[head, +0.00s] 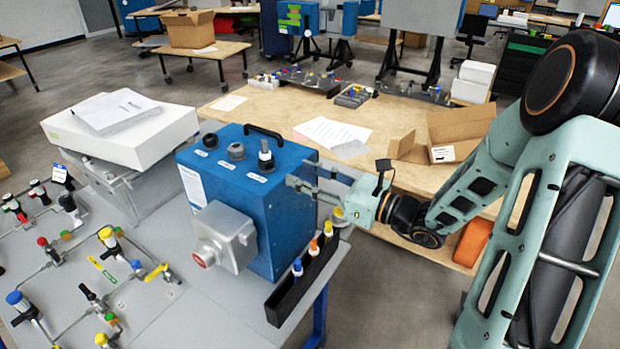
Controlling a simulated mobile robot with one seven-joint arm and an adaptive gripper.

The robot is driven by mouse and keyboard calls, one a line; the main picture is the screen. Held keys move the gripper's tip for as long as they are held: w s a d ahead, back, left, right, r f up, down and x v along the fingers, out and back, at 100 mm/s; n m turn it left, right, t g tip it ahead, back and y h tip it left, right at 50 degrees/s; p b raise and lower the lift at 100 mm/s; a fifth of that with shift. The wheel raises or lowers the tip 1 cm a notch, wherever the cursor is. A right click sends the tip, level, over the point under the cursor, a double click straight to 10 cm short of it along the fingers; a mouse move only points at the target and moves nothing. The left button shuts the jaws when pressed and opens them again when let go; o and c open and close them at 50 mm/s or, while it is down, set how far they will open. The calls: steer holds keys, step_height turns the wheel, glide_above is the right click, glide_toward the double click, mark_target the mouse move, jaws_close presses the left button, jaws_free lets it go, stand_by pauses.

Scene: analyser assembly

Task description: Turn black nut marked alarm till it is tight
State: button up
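The blue analyser box (255,200) stands on the grey bench top. Three dark fittings sit on its top: a small black one (210,141) at the left, a round dark one (236,151) in the middle, and a taller one (265,156) with a pale band at the right. Each has a white label beside it, too small to read, so I cannot tell which is marked alarm. My gripper (292,182) is at the box's right upper edge, pointing left, apart from the fittings. Its finger gap is not clear, and I see nothing held.
A black rack (300,280) with blue, orange and yellow-topped parts stands right of the box. A black handle (264,130) arches behind the fittings. A grey housing (226,237) juts from the front. Valves and tubing fill the left bench. A wooden table (270,105) stands behind.

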mark_target(274, 162)
steer(key=shift+b+x, duration=0.8)
steer(key=shift+x, duration=4.05)
steer(key=c, duration=0.9)
steer(key=o, duration=0.9)
steer(key=shift+r, duration=0.1)
